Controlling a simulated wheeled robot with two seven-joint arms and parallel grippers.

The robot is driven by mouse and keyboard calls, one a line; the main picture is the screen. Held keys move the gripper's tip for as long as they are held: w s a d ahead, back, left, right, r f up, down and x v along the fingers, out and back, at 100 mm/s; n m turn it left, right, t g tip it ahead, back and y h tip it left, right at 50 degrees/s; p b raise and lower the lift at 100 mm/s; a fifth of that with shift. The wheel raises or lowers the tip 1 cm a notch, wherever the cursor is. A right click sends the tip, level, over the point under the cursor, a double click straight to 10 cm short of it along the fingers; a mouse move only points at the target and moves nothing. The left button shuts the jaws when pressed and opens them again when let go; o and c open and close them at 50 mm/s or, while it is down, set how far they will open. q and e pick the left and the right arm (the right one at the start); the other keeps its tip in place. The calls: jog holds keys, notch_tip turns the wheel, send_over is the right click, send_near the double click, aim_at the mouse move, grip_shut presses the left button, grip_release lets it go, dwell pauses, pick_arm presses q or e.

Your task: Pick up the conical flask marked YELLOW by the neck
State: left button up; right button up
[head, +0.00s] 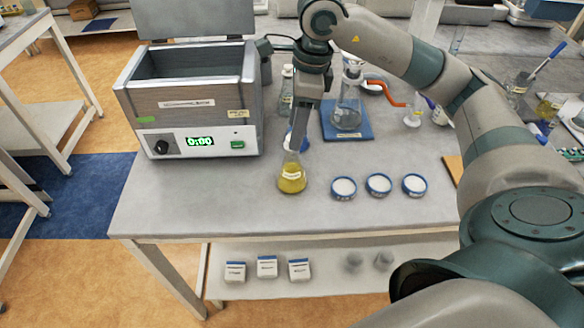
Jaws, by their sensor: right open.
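The conical flask (291,181) with yellow liquid and a pale label stands upright on the grey bench, near its front edge. The label is too small to read. My right gripper (298,138) points down from above, its fingers at the top of the flask's neck. It is open; the fingers hide most of the neck, and I cannot tell whether they touch it. My left gripper is not in view.
A water bath (190,106) with its lid up stands left of the flask. Three blue-rimmed dishes (378,184) sit close to its right. Behind are a clear flask (347,108) on a blue plate (345,131) and an orange-handled tool (388,93). Small boxes (267,267) lie on the lower shelf.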

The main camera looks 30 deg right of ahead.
aim_at(292, 166)
jog(key=shift+f, duration=0.1)
dwell(0.3)
jog(key=shift+a+f+p, duration=0.25)
jog(key=shift+f+p, duration=0.55)
notch_tip(292, 166, down, 2)
jog(key=shift+w+a+f+p, duration=0.1)
jog(key=shift+w+a+p, duration=0.05)
jog(key=shift+p, duration=0.35)
jog(key=shift+w+f, duration=0.1)
jog(key=shift+f, duration=0.55)
jog(key=shift+c, duration=0.3)
grip_shut()
